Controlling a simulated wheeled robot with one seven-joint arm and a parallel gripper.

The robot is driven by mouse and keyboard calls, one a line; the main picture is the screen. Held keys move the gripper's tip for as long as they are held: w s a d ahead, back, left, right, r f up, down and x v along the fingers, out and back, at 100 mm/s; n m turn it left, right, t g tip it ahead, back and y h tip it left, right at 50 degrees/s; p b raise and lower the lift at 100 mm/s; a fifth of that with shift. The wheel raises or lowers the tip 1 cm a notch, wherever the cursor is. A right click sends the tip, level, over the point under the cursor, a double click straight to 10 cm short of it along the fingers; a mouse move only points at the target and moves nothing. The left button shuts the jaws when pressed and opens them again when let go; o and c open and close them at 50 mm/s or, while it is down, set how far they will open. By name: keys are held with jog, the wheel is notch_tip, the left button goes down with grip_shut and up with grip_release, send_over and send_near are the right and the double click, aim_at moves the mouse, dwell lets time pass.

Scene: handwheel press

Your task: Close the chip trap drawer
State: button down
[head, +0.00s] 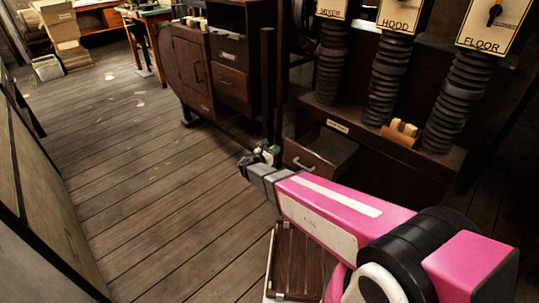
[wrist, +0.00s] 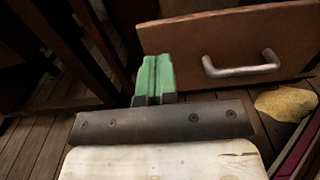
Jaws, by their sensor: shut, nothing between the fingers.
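The chip trap drawer (head: 304,160) stands pulled out at the base of the dark cabinet in the head view, with part of its inside showing from above. In the wrist view its brown front (wrist: 190,38) carries a metal bar handle (wrist: 242,70). My gripper (head: 268,152) is just left of the drawer front in the head view. In the wrist view my gripper's green fingers (wrist: 154,76) are together and empty, left of the handle and overlapping the front's left end. I cannot tell whether they touch it.
The cabinet (head: 350,118) bears several ribbed dark hoses (head: 385,75) under labelled dial plates. A brown wooden cabinet with doors (head: 192,65) stands behind to the left. A tan lump (wrist: 285,104) lies below the handle in the wrist view. The plank floor (head: 130,180) at left is mostly clear.

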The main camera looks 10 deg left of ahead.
aim_at(289, 141)
jog(key=x, duration=0.7)
jog(key=x, duration=2.3)
jog(key=shift+w+d, duration=0.25)
jog(key=shift+w, duration=0.1)
jog(key=shift+r, duration=0.1)
